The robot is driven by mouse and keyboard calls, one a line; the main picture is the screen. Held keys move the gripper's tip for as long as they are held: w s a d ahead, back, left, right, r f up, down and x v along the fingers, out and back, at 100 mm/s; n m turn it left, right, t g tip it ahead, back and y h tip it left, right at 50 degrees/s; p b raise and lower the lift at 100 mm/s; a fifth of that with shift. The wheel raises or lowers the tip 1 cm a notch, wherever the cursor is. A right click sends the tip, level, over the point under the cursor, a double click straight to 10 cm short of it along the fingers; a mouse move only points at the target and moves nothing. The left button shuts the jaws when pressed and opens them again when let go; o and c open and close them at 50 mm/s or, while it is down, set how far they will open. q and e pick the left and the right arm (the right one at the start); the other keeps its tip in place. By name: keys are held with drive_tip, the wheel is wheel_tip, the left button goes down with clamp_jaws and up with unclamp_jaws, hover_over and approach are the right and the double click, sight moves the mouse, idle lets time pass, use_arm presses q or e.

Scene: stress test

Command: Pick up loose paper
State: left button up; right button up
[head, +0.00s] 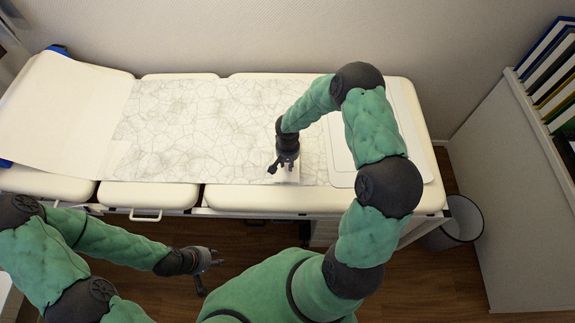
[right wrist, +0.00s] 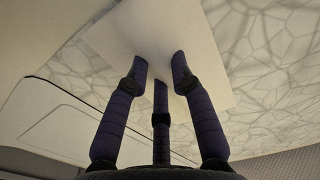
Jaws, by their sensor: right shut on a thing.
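A plain white sheet of loose paper (right wrist: 180,30) lies across the fingertips of my right gripper (right wrist: 160,62) in the right wrist view. The right gripper is shut on it. In the head view the right gripper (head: 284,166) points down over the crinkle-patterned cover of the couch, near its front edge. A small pale part of the sheet (head: 292,175) shows beside the fingers; the rest is hidden by the hand. My left gripper (head: 208,275) is open and empty, in front of the couch over the floor.
The couch (head: 300,199) has white padded sections and a patterned cover (head: 170,130). A white board-like panel (head: 340,150) lies at its right end. A waste bin (head: 463,220) stands on the floor at right, near a shelf with binders (head: 555,75).

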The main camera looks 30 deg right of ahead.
drive_tip(key=s+a+r+p, duration=0.4)
drive_tip(key=s+r+p, duration=0.2)
drive_tip(key=s+r, duration=0.7)
drive_tip(key=shift+s+r, duration=0.15)
drive_tip(key=shift+r, duration=1.85)
